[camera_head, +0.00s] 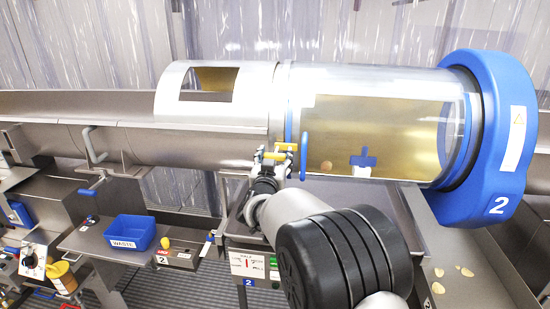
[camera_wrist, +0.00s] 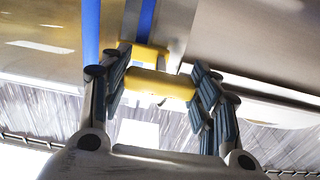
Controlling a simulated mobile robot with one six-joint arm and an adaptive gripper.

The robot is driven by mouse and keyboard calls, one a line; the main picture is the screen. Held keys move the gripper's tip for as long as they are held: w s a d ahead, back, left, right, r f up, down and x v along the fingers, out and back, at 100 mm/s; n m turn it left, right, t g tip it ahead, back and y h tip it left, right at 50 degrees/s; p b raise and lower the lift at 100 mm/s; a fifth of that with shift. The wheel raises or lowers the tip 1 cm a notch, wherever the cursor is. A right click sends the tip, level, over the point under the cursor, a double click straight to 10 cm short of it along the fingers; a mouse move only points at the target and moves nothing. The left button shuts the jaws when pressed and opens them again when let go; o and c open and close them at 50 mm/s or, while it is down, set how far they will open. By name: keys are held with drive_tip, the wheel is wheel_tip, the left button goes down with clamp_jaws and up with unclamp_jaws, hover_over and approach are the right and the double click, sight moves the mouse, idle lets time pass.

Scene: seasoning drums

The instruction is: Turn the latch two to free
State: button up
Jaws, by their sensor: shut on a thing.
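The drum (camera_head: 380,125) marked 2 lies on its side, with a clear wall and a big blue end ring (camera_head: 500,140). A yellow latch (camera_head: 282,147) sits at the low front of the seam between the drum and the steel sleeve (camera_head: 180,115). My gripper (camera_head: 266,168) reaches up to it from below. In the wrist view the latch's yellow bar (camera_wrist: 160,86) lies crosswise between the two ribbed fingers of my gripper (camera_wrist: 162,92), which is shut on it.
A blue upright handle (camera_head: 304,155) stands just right of the latch. A steel trough (camera_head: 60,105) runs left. Below are a blue WASTE bin (camera_head: 131,232), a sign stand (camera_head: 252,265) and a steel tray (camera_head: 460,270) with pale chips. My arm fills the lower middle.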

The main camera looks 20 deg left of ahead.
drive_tip(key=c, duration=0.3)
drive_tip(key=shift+f+m+b, duration=0.1)
drive_tip(key=shift+m+b, duration=0.4)
drive_tip(key=m+b, duration=0.2)
drive_tip(key=shift+m+b, duration=0.3)
drive_tip(key=shift+m, duration=0.1)
drive_tip(key=m+b, duration=0.4)
drive_tip(key=m, duration=0.1)
drive_tip(key=shift+m, duration=0.3)
drive_tip(key=m+b, duration=0.3)
drive_tip(key=m, duration=0.1)
drive_tip(key=shift+m+b, duration=1.4)
drive_tip(key=shift+m, duration=1.1)
drive_tip(key=o, duration=1.1)
drive_tip(key=shift+c, duration=0.2)
